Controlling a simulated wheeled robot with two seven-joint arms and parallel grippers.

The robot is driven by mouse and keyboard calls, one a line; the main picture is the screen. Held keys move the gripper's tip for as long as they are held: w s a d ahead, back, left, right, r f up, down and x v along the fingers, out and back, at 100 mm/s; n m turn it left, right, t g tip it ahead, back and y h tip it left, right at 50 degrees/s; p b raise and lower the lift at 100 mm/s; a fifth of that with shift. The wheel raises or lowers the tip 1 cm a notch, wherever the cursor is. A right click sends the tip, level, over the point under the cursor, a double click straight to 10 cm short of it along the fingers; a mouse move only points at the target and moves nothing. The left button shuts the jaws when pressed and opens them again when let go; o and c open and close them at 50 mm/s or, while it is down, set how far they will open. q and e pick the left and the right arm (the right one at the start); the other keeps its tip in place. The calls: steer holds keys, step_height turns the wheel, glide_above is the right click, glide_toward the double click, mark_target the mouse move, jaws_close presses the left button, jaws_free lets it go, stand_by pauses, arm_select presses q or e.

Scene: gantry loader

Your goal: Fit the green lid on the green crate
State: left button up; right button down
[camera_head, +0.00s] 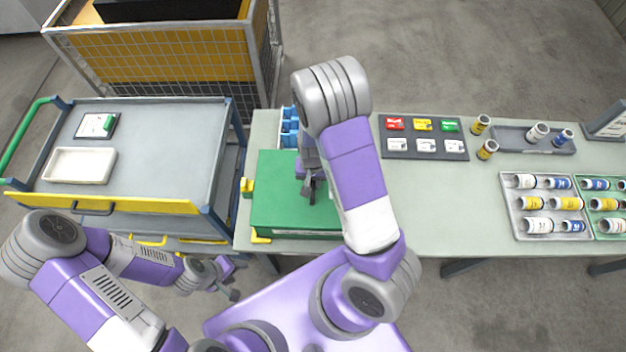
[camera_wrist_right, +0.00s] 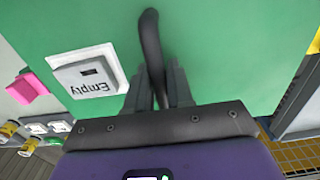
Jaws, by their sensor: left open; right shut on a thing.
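The green lid (camera_head: 275,208) is a flat green panel at the left end of the long table. It fills most of the right wrist view (camera_wrist_right: 235,50), with a dark bar handle (camera_wrist_right: 151,40) standing on it. My right gripper (camera_head: 311,190) is shut on this handle from above; its fingers show in the right wrist view (camera_wrist_right: 163,88). I cannot make out the green crate apart from the lid, nor tell whether the lid is seated or raised. My left gripper (camera_head: 230,279) is open and empty, low in front of the grey cart, apart from the lid.
A white plate marked "Empty" (camera_wrist_right: 86,76) lies beside the handle. Yellow pieces (camera_head: 247,187) show at the lid's edge. Blue bins (camera_head: 289,128) stand behind it. The grey cart (camera_head: 150,140) is at left.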

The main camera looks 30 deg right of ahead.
steer(key=shift+f, duration=0.15)
steer(key=shift+f+b, duration=0.65)
steer(key=c, duration=0.9)
jaws_free()
step_height(320, 180, up, 8)
steer(key=shift+f+p, duration=0.15)
steer(key=shift+p, duration=0.65)
